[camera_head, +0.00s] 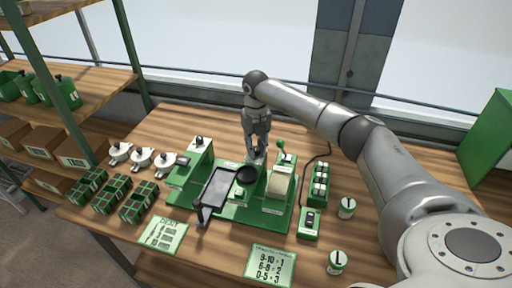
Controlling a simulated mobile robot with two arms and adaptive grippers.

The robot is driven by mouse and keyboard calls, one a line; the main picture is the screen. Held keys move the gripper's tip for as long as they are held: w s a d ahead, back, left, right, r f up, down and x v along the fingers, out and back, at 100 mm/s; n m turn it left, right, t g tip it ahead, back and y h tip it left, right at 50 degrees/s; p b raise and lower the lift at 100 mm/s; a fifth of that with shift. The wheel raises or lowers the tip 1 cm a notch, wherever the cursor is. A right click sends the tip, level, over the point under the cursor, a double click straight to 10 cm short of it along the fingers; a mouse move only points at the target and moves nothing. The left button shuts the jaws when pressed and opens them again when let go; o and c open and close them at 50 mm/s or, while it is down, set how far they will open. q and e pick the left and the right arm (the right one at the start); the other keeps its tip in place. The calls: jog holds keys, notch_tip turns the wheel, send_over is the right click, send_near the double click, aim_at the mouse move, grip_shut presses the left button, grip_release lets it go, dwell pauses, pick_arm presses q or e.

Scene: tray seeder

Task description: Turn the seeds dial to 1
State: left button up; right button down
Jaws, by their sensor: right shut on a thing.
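The green tray seeder (240,212) stands on the wooden table, with a black round cup (246,175) and a dark tray slot (218,188). My right gripper (257,153) reaches down from the back to the seeder just behind the black cup. Its fingers are shut on a small part there, which looks like the seeds dial; the fingers hide most of it and its setting cannot be read. My left gripper is not in view.
A card with number ranges (270,263) and a second card (163,234) lie at the table's front. Seed trays (138,202) and white round plates (165,161) sit left. A switch box (309,223) and labelled cans (336,262) stand right. A shelf (85,90) rises at left.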

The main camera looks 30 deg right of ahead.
jog(key=n+b, duration=0.2)
jog(key=n, duration=0.1)
jog(key=shift+f, duration=0.1)
jog(key=n+b, duration=0.1)
jog(key=n, duration=0.1)
jog(key=shift+n, duration=0.4)
jog(key=n+b, duration=0.1)
jog(key=n, duration=0.2)
jog(key=shift+n+b, duration=0.45)
jog(key=shift+n, duration=0.85)
jog(key=c, duration=1.2)
grip_release()
jog(key=shift+c, duration=0.2)
